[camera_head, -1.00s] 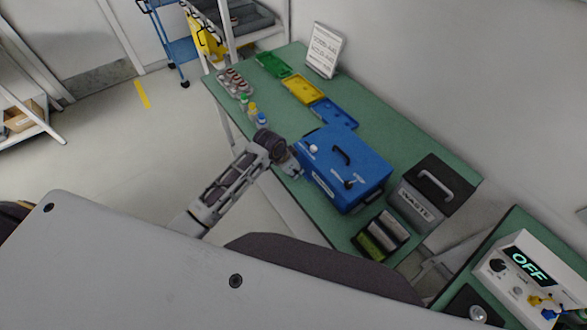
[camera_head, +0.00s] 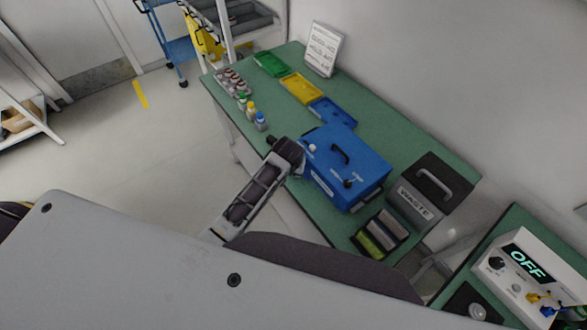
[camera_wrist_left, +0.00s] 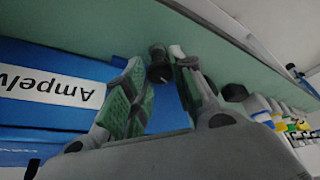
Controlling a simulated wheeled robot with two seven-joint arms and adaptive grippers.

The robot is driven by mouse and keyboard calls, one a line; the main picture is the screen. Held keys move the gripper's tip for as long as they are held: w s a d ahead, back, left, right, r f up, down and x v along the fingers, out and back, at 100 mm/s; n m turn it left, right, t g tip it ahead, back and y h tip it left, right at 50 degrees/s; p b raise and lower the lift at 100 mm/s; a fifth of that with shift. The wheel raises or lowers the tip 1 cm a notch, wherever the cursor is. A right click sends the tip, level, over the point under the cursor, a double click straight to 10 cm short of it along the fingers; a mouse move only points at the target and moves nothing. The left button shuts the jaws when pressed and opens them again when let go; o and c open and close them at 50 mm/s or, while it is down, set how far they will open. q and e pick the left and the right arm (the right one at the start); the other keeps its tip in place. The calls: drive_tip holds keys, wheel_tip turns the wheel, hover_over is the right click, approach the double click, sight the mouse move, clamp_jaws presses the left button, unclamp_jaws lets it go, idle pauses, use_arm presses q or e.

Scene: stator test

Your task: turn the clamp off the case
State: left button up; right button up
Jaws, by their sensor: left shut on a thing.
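The blue case (camera_head: 340,158) stands on the green table, with a dark handle on its lid. A clamp with a pale knob (camera_head: 312,147) is at its left corner, and another small clamp (camera_head: 349,183) is on the near side of the lid. My left gripper (camera_head: 299,162) is at the case's left corner, by the first clamp. In the left wrist view its green-padded fingers (camera_wrist_left: 160,82) are on either side of a dark knob (camera_wrist_left: 159,70), shut on the clamp; the exact contact is partly hidden. The case's labelled side (camera_wrist_left: 40,85) shows upside down there.
A grey waste bin (camera_head: 428,195) with a dark lid stands right of the case. Blue (camera_head: 335,113), yellow (camera_head: 301,88) and green (camera_head: 271,64) trays lie behind it. Small bottles (camera_head: 251,110) stand near the left edge. A tester (camera_head: 525,275) reads OFF at lower right.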

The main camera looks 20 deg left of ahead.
use_arm(q)
drive_tip(key=n+y, duration=0.1)
drive_tip(key=n, duration=0.3)
drive_tip(key=shift+d+n+g+y, duration=0.2)
drive_tip(key=shift+n+g+y, duration=0.1)
drive_tip(key=shift+y, duration=0.1)
drive_tip(key=shift+w, duration=0.1)
drive_tip(key=o, duration=1)
drive_tip(key=shift+o, duration=0.2)
drive_tip(key=shift+r, duration=0.15)
drive_tip(key=v, duration=0.7)
drive_tip(key=shift+s+r, duration=0.25)
drive_tip(key=shift+r, duration=0.05)
